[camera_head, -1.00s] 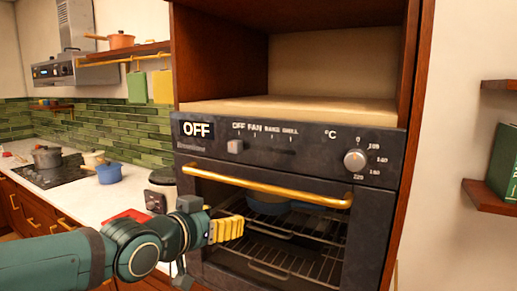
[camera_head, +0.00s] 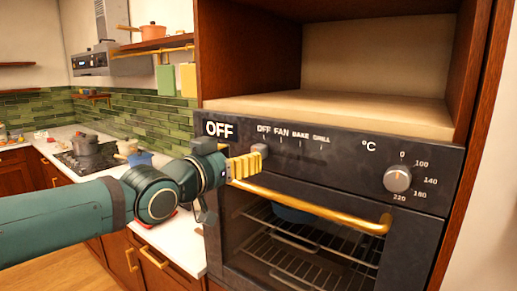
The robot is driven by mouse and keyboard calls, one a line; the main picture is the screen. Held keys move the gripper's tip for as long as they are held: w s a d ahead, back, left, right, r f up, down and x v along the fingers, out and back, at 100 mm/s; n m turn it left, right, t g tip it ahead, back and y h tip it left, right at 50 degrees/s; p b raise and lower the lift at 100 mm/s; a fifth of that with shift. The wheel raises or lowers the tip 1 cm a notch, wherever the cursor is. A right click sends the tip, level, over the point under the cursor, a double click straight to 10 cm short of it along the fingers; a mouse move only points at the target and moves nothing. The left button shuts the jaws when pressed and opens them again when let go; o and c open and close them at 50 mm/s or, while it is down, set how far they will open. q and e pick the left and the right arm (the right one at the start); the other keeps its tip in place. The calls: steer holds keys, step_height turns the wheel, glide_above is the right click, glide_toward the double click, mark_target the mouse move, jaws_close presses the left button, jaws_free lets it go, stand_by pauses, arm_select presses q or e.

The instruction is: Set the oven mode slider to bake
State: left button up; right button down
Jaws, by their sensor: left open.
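The oven (camera_head: 330,180) has a dark control panel with a display reading OFF and the labels OFF, FAN, BAKE and GRILL. The mode slider (camera_head: 260,150) is a small grey knob at the left end of its track, under OFF. My left gripper (camera_head: 262,161) has yellow fingers and is open. Its fingertips are right at the slider, just below and left of it; I cannot tell whether they touch. My right gripper does not show.
A round temperature knob (camera_head: 397,179) is on the panel's right. The gold oven door handle (camera_head: 310,205) runs just below my left gripper. Behind the glass is a blue pot (camera_head: 292,214) on a rack. The counter (camera_head: 180,238) lies left.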

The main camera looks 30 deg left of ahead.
mark_target(255, 150)
arm_select(q)
steer(key=w, duration=0.6)
steer(key=shift+w+d, duration=0.25)
steer(key=shift+w, duration=0.1)
steer(key=shift+s, duration=0.1)
jaws_close()
